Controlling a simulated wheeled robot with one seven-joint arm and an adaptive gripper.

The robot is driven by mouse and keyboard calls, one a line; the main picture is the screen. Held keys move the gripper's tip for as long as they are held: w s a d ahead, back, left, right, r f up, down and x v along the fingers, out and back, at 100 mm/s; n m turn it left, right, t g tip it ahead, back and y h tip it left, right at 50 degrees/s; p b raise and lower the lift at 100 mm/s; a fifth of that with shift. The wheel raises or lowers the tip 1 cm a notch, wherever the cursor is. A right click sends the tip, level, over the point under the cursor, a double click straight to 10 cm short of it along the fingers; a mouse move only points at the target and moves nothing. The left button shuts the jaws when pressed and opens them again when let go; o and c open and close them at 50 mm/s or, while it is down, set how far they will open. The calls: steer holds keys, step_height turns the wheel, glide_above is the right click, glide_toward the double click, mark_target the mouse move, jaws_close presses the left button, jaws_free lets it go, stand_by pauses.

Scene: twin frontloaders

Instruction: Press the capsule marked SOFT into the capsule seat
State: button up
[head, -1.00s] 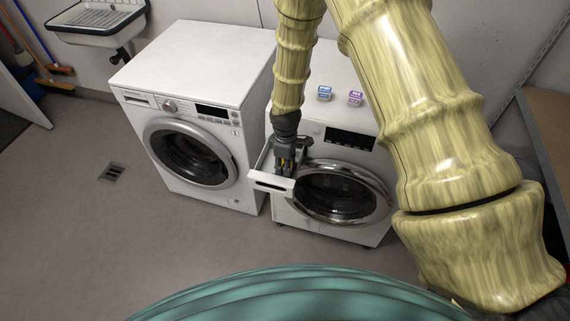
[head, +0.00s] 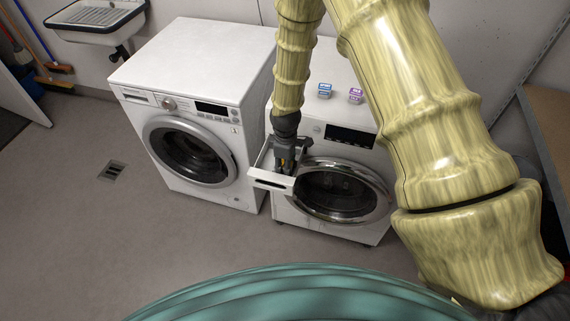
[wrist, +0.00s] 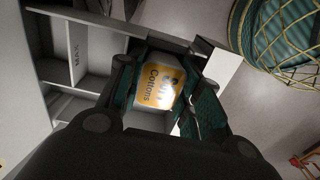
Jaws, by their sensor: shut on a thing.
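My gripper (head: 283,165) points down into the pulled-out detergent drawer (head: 270,183) of the right washing machine. In the wrist view my gripper (wrist: 160,88) is shut on a yellow and white capsule (wrist: 161,82). Its label reads "Cottons"; another word on it is blurred by glare, so I cannot read SOFT for certain. The capsule is between the fingers, within the drawer's outline. The seat is hidden beneath the capsule and fingers, and I cannot tell whether the capsule touches it. Drawer compartments show at left, one wall marked MAX (wrist: 78,48).
A blue capsule (head: 324,90) and a purple capsule (head: 355,96) stand on top of the right washing machine (head: 310,215). The left washing machine (head: 190,60) stands close beside it. The round door (head: 342,192) is right of the drawer. Open floor lies in front.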

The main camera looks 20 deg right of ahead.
steer(key=shift+f, duration=0.2)
steer(key=o, duration=1)
steer(key=shift+o, duration=0.2)
step_height(320, 180, up, 12)
stand_by(0.3)
steer(key=s+f+m+p, duration=0.3)
steer(key=s+f, duration=0.4)
steer(key=s, duration=0.2)
steer(key=s+d+f+m+p, duration=0.1)
steer(key=s+m+p, duration=0.1)
steer(key=s, duration=0.7)
steer(key=s+d+f+m+p, duration=0.1)
steer(key=s+f+m+p, duration=0.1)
steer(key=s, duration=0.7)
steer(key=s+d+f+m+p, duration=0.1)
steer(key=s+m, duration=0.3)
steer(key=s, duration=0.5)
steer(key=shift+f+p, duration=0.45)
steer(key=shift+p, duration=0.15)
